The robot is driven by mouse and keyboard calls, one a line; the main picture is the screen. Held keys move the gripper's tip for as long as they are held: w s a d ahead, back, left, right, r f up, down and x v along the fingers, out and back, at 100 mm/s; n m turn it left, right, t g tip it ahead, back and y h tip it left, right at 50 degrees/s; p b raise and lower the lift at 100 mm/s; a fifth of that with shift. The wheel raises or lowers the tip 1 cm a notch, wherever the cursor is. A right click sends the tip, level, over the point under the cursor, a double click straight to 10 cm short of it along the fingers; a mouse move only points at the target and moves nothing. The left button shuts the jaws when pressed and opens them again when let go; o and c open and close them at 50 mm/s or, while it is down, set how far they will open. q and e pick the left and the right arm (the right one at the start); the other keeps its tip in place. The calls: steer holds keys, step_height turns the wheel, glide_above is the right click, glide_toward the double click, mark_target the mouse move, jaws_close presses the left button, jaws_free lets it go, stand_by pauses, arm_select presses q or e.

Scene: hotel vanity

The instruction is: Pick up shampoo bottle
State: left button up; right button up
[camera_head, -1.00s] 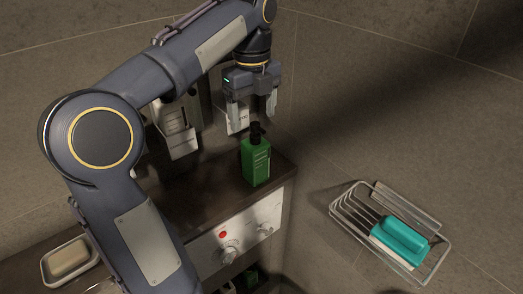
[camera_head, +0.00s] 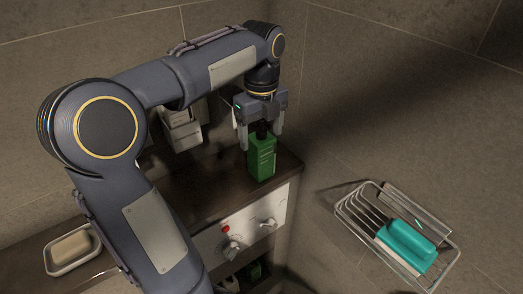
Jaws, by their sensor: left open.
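The green shampoo bottle (camera_head: 262,160) stands upright on the dark vanity top (camera_head: 205,190) near its right corner. Its dark pump top is mostly hidden by my gripper. My left gripper (camera_head: 261,143) points straight down over the bottle, its jaws open. One finger is on each side of the bottle's neck and upper part. I cannot tell whether the fingers touch it. My right gripper does not show.
A wire basket (camera_head: 449,256) with a teal item (camera_head: 407,241) is on the right wall. A soap dish (camera_head: 51,258) with a bar of soap (camera_head: 72,246) is at the lower left. A dispenser (camera_head: 184,130) is on the back wall. The front panel (camera_head: 249,230) has knobs.

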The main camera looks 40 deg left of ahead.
arm_select(q)
jaws_close()
stand_by(0.4)
steer(key=shift+r, duration=0.1)
steer(key=shift+r, duration=0.5)
steer(key=r, duration=0.2)
steer(key=shift+s+d+r, duration=0.15)
steer(key=shift+d+r, duration=0.05)
steer(key=shift+r, duration=0.2)
steer(key=s+d+r, duration=0.8)
steer(key=s+r, duration=0.1)
steer(key=s, duration=0.1)
steer(key=shift+s+d, duration=0.2)
steer(key=shift+s, duration=0.15)
